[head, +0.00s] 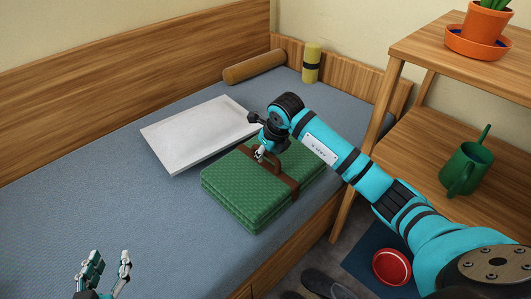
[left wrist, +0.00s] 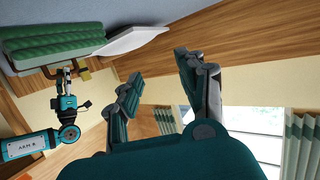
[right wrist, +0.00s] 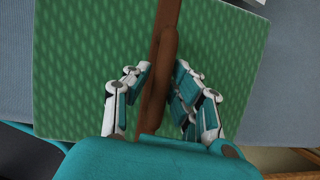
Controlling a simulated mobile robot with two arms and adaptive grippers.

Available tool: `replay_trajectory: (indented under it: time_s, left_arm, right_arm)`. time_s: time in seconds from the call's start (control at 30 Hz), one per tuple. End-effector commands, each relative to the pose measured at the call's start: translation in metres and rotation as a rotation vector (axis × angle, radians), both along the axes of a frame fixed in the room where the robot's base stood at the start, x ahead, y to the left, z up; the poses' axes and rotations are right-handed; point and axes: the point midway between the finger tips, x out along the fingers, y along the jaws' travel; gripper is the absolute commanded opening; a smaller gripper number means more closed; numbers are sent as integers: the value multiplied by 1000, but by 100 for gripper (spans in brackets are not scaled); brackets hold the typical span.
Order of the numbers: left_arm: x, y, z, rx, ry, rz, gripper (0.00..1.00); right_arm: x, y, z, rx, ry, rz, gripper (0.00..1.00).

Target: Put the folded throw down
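The folded throw (head: 232,199) is a green patterned stack with a brown strap and carry handle. It lies flat at the bed's front edge, right of a pale board; I cannot tell if its underside fully rests on the mattress. The throw (right wrist: 90,65) fills most of the right wrist view and also shows at the upper left of the left wrist view (left wrist: 50,40). My left gripper (head: 108,262) is open and empty, low on the left, away from the throw.
The blue-grey bed (head: 70,195) is clear on the left. A pale flat board (head: 200,132) lies close behind the throw.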

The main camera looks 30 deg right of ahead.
Motion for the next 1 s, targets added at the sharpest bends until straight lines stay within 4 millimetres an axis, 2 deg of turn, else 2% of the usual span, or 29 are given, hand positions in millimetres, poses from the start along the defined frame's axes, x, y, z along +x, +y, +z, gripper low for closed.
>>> replay_trajectory:
  time_s: [0.07, 0.37, 0.47, 0.67, 0.8, 1.0]
  left_arm:
    - [0, 0, 0, 0, 0, 0, 40]
    - [0, 0, 0, 1, 3, 1, 40]
    - [-4, 2, -7, 12, 52, 3, 40]
    - [-25, 12, -38, 59, 250, 17, 40]
    - [-47, 22, -60, 96, 412, 28, 40]
    - [-77, 33, -81, 135, 591, 41, 40]
  right_arm:
    - [0, 0, 0, 0, -1, 0, 34]
    - [0, -1, 3, 0, -2, 0, 34]
    - [-2, -2, 11, -1, -3, -1, 34]
    - [-14, -4, 43, -3, -6, 0, 34]
    - [-25, -5, 69, -2, -5, 0, 34]
    - [-38, -7, 99, -1, -4, -1, 34]
